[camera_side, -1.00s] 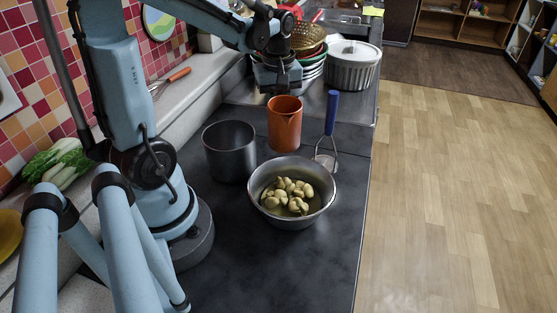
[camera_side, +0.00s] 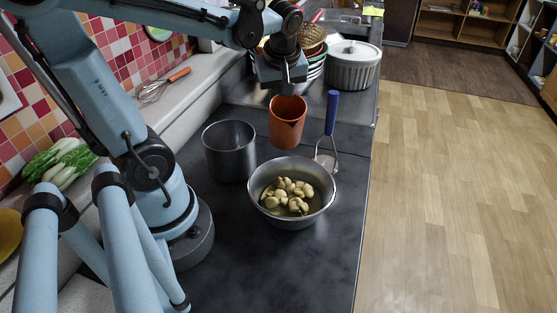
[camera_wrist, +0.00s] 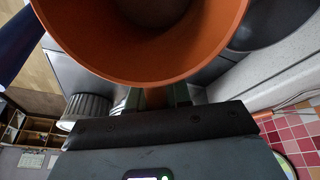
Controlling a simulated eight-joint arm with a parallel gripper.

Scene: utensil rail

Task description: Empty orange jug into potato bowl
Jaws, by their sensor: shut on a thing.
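The orange jug (camera_side: 287,124) is in my gripper (camera_side: 287,88), which is shut on its far side. The jug is tilted a little towards the camera, so its dark inside shows; its contents cannot be made out. In the wrist view the orange jug (camera_wrist: 150,75) fills the upper middle, in front of the gripper (camera_wrist: 155,97). The metal potato bowl (camera_side: 256,202) stands on the dark counter, nearer the camera than the jug. Several pale potatoes (camera_side: 288,193) lie in it. The jug is beyond the bowl's far rim, not over its middle.
A dark metal pot (camera_side: 229,158) stands left of the bowl. A masher with a blue handle (camera_side: 332,112) stands close to the right of the jug. The counter in front of the bowl is clear.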

